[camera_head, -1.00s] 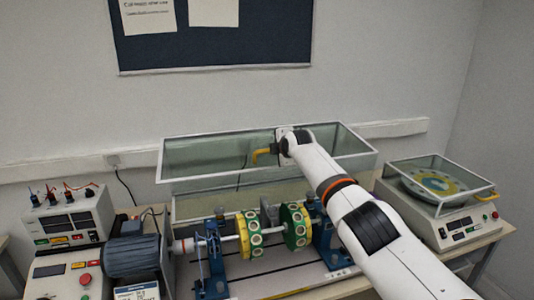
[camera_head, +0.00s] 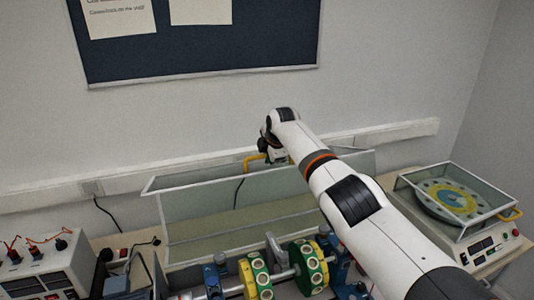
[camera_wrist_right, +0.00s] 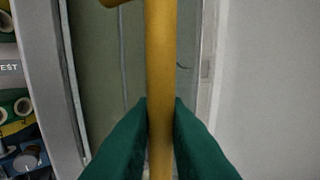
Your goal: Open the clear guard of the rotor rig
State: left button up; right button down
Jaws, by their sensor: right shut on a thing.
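The clear guard (camera_head: 200,210) of the rotor rig has a pale frame and stands swung up and back behind the rotor, near the wall. Its yellow handle (camera_head: 254,161) is at the upper edge. My right gripper (camera_head: 272,154) is at this handle. In the right wrist view the handle (camera_wrist_right: 161,60) runs between the two dark green fingers (camera_wrist_right: 160,115), which are shut on it. The rotor's green and yellow discs (camera_head: 307,266) are uncovered in front of the guard. My right forearm hides the guard's right part. My left gripper is not in view.
A balance-like unit (camera_head: 485,246) with a clear cover and its own yellow handle (camera_head: 510,214) stands at the right. A control box with red leads (camera_head: 38,270) is at the lower left. A white wall rail (camera_head: 120,182) runs behind the guard.

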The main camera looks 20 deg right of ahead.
jog(key=shift+s+f, duration=0.15)
jog(key=shift+s, duration=0.05)
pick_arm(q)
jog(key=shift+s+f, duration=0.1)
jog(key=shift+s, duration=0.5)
pick_arm(e)
jog(key=c, duration=1.6)
grip_release()
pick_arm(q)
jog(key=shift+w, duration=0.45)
pick_arm(e)
jog(key=shift+o, duration=0.5)
jog(key=shift+w, duration=0.15)
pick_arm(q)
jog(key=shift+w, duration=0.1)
